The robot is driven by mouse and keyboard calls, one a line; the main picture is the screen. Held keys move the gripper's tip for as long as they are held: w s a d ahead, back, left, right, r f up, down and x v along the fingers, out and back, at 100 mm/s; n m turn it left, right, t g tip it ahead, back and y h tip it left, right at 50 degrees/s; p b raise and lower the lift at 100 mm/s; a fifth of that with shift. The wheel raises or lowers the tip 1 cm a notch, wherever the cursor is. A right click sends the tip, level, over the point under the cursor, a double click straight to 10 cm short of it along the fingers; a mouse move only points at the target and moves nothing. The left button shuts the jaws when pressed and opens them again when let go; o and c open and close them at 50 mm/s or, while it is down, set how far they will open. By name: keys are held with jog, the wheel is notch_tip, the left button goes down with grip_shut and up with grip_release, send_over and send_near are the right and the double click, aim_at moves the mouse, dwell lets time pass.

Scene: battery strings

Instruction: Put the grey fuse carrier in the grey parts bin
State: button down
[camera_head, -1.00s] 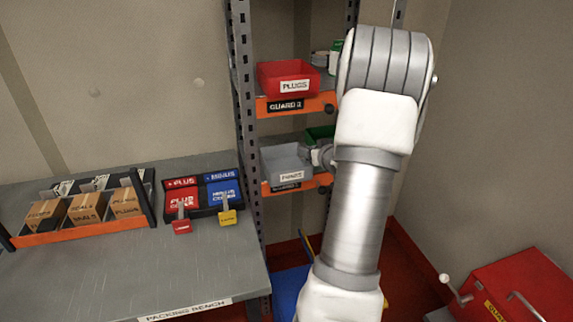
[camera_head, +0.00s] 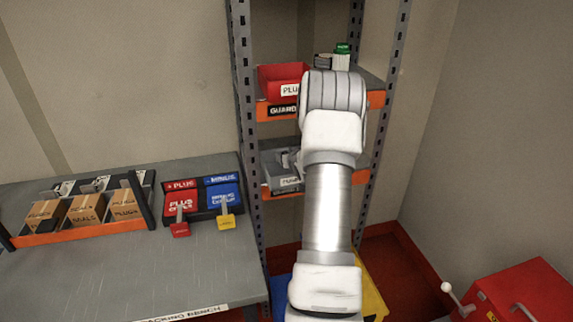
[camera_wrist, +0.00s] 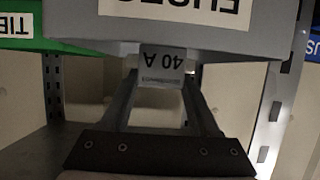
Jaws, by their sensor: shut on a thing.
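The grey fuse carrier (camera_wrist: 161,66), a small block marked 40 A, sits between the fingers of my gripper (camera_wrist: 160,84) in the wrist view. My gripper is shut on it. The grey parts bin (camera_wrist: 255,46) is right behind the carrier there, its white label upside down. My gripper is mostly hidden behind my arm there. I cannot tell whether the carrier touches the bin or is over its opening.
A red bin (camera_head: 275,82) is on the shelf above, partly covered by my arm. A green bin (camera_wrist: 75,46) is beside the grey bin in the wrist view. A bench (camera_head: 120,270) with boxes and red and blue holders stands left. A red case (camera_head: 525,290) is at lower right.

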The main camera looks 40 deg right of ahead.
jog(key=shift+w+f, duration=0.25)
jog(key=shift+f, duration=1.85)
jog(key=shift+f, duration=0.25)
jog(key=shift+c, duration=0.6)
grip_release()
jog(key=shift+r, duration=0.1)
jog(key=shift+r, duration=0.1)
jog(key=shift+r, duration=0.2)
jog(key=v, duration=1.2)
jog(key=shift+f, duration=0.25)
